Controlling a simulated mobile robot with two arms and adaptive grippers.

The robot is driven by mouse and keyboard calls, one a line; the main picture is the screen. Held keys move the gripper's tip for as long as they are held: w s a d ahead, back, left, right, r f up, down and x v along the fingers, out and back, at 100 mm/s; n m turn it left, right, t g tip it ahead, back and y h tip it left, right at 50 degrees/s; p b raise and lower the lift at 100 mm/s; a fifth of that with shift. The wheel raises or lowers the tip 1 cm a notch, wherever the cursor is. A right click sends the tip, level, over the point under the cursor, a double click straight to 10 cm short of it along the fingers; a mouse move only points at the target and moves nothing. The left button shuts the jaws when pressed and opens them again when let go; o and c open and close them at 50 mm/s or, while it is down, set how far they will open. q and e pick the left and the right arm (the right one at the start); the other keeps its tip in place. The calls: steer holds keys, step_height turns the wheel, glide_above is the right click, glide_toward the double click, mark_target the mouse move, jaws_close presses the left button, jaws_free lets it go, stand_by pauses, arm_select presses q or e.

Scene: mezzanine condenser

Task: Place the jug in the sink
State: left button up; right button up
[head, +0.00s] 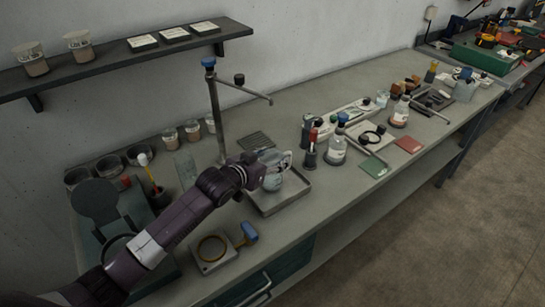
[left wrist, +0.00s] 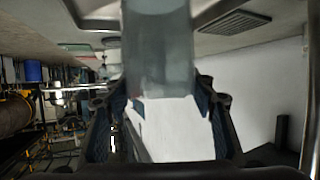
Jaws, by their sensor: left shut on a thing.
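The jug (head: 272,172) is pale, greyish and see-through, and my left gripper (head: 262,176) is shut on it. Part of the jug is hidden behind the gripper. In the left wrist view the jug (left wrist: 158,50) sits between the two fingers of the gripper (left wrist: 160,115). The sink (head: 268,210) is a shallow grey basin set in the bench, with a light rim. The jug appears over the sink; I cannot tell whether it touches the bottom. My right gripper is not in view.
A tall metal post with a side arm (head: 222,115) stands behind the sink. Bottles (head: 337,150) stand right of it. A pale block with a brass ring (head: 212,250) and a blue-headed tool (head: 249,232) lie in front. A slotted grid (head: 256,140) is behind.

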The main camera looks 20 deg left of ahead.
arm_select(q)
steer(key=shift+f, duration=0.1)
steer(key=o, duration=1.6)
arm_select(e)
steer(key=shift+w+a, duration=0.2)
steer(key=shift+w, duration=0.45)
arm_select(q)
steer(key=shift+s, duration=0.1)
steer(key=v, duration=0.4)
steer(key=b+v, duration=0.1)
steer(key=v, duration=0.3)
steer(key=b+v, duration=0.1)
steer(key=v, duration=0.3)
steer(key=shift+r, duration=0.25)
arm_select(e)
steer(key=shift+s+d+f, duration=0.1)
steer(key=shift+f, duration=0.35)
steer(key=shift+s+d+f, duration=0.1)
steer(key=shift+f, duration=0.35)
